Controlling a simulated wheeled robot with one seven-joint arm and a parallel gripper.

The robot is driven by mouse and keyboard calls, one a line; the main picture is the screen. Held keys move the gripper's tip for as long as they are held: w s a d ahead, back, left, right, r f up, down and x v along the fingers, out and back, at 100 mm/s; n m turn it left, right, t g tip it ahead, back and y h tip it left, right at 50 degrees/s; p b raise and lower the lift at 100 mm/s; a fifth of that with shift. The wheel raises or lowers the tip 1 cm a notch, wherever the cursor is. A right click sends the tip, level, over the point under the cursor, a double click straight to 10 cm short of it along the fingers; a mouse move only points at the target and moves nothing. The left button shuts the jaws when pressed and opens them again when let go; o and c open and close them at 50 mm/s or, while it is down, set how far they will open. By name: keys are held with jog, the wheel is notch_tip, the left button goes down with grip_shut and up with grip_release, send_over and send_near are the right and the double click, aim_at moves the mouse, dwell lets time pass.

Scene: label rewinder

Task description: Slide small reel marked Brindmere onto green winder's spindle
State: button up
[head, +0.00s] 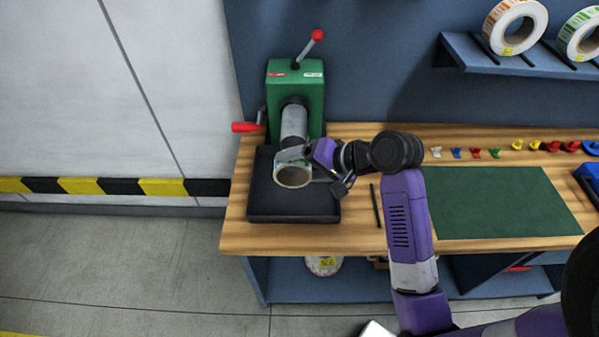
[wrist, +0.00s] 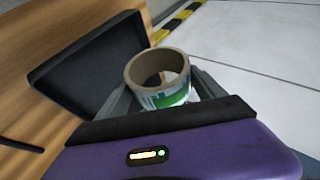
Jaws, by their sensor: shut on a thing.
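The small reel (head: 279,176) shows a brown cardboard core and an open bore in the head view. In the wrist view the reel (wrist: 163,99) has a white and green outer face; its name cannot be read. My gripper (head: 294,167) is shut on the reel, with one finger on each side of it in the wrist view (wrist: 164,93). The green winder (head: 283,88) stands at the back left of the bench. Its grey spindle (head: 294,121) points toward the front. The reel is in front of the spindle's near end, apparently off it; the gripper partly hides the gap.
A black tray (head: 265,207) lies below the reel. The winder has a red-knobbed lever (head: 317,35) on top and a red crank handle (head: 246,127) at left. A green mat (head: 500,203) and several small coloured pieces lie right. Label rolls (head: 515,14) sit on a shelf.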

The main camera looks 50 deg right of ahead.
aim_at(304, 116)
jog(key=shift+w+d+b, duration=0.75)
jog(key=shift+w+d, duration=0.2)
jog(key=shift+d, duration=0.25)
jog(key=shift+w+d+b, duration=0.75)
jog(key=shift+w+d, duration=0.15)
jog(key=shift+d, duration=0.3)
jog(key=shift+w+d, duration=1.2)
jog(key=shift+d, duration=0.3)
jog(key=shift+w+d, duration=1.2)
jog(key=shift+d, duration=0.35)
jog(key=shift+w+d, duration=1.2)
jog(key=shift+d, duration=0.3)
jog(key=o, duration=1.4)
jog(key=shift+c, duration=0.2)
